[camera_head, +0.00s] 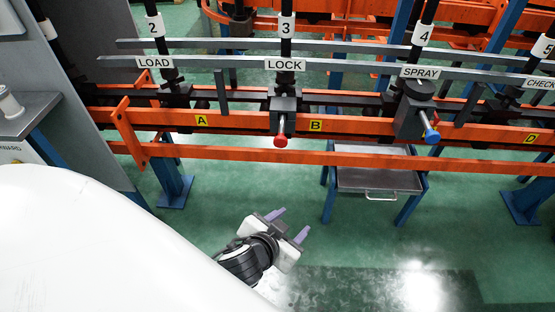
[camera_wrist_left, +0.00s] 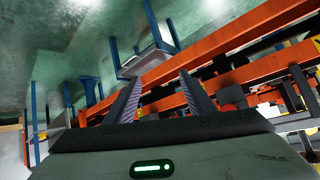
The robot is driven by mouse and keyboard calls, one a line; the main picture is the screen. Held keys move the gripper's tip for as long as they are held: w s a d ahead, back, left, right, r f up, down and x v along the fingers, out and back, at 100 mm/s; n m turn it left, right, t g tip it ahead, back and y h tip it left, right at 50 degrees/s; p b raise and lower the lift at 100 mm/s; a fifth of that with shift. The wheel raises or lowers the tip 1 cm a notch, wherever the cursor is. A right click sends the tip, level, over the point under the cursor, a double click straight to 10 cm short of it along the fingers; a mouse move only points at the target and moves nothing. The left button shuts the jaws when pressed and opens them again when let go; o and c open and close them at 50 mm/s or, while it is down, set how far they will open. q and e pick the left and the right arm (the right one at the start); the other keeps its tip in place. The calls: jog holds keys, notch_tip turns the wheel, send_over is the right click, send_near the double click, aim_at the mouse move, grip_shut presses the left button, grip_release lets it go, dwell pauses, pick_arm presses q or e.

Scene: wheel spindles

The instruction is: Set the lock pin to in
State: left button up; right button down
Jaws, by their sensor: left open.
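The lock pin shows as a red round knob (camera_head: 281,140) on the front of a dark grey block (camera_head: 284,112) below the "LOCK" sign (camera_head: 285,64), at station 3. It sticks out in front of the orange rail; how far in it sits I cannot tell. My left gripper (camera_head: 293,220) is open and empty, below the knob in the head view and apart from it. In the left wrist view its two ridged fingers (camera_wrist_left: 160,76) stand apart with nothing between them. My right gripper is not in view.
Orange rails (camera_head: 230,153) run across in front of the stations. A similar blue knob (camera_head: 432,136) sits under the "SPRAY" sign (camera_head: 420,72). A grey-topped small table (camera_head: 378,180) with blue legs stands below the rails. Green floor around my gripper is clear.

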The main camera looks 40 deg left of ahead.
pick_arm(q)
jog(key=w+a+r+n+t+y+b, duration=0.2)
jog(key=w+a+n+t+y+b, duration=0.25)
jog(key=b, duration=0.45)
jog(key=n+y+b, duration=0.3)
jog(key=y+b, duration=0.1)
jog(key=b, duration=0.1)
send_near(280, 144)
jog(key=shift+t, duration=0.25)
jog(key=b+x, duration=0.1)
jog(key=x, duration=0.9)
jog(key=shift+w+a+f, duration=0.2)
jog(key=shift+w, duration=0.05)
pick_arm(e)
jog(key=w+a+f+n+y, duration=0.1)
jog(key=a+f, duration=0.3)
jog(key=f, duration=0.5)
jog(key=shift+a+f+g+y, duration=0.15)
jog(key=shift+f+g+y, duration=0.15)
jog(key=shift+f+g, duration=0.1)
pick_arm(q)
jog(key=shift+c, duration=0.4)
